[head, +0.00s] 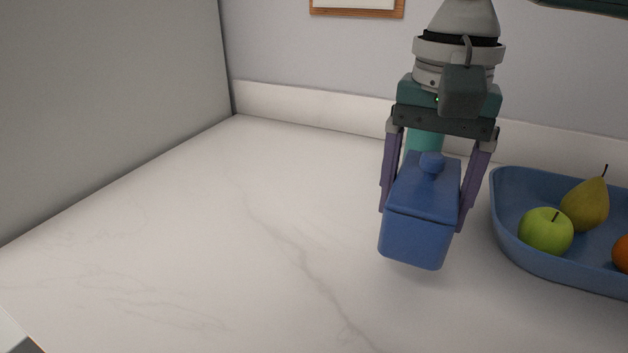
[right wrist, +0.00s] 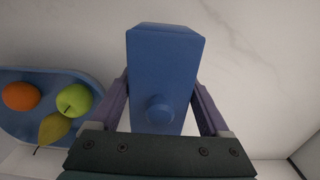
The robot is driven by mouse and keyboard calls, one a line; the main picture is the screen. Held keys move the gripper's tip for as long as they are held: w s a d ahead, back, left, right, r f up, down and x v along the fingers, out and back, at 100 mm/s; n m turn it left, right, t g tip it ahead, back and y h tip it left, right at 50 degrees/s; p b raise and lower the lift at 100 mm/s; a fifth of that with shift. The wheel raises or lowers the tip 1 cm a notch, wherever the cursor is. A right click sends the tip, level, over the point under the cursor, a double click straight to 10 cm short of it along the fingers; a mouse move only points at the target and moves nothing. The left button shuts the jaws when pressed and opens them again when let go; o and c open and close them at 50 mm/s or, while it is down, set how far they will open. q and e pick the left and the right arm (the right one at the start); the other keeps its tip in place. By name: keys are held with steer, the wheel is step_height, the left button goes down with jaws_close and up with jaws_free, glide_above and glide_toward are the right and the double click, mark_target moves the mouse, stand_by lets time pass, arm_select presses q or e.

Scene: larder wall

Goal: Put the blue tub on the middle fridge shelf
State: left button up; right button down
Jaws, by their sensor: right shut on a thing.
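The blue tub (head: 415,238) has a blue lid with a round knob. My right gripper (head: 426,205) is shut on it, with one purple finger on each side. The tub appears held above the white counter, tilted a little in the head view. In the right wrist view the tub (right wrist: 163,75) sits between the fingers of my right gripper (right wrist: 162,100), its knob towards the palm. The fridge shelf is not in view. My left gripper is not in view.
A blue fruit bowl (head: 510,225) with a green apple (head: 546,232), a pear (head: 586,204) and an orange fruit (head: 621,253) stands right of the tub. The marble counter (head: 200,230) is clear to the left, up to a grey panel (head: 110,100).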

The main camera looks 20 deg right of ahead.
steer(key=shift+f+b, duration=0.45)
steer(key=shift+f, duration=2.35)
steer(key=shift+f, duration=0.1)
jaws_free()
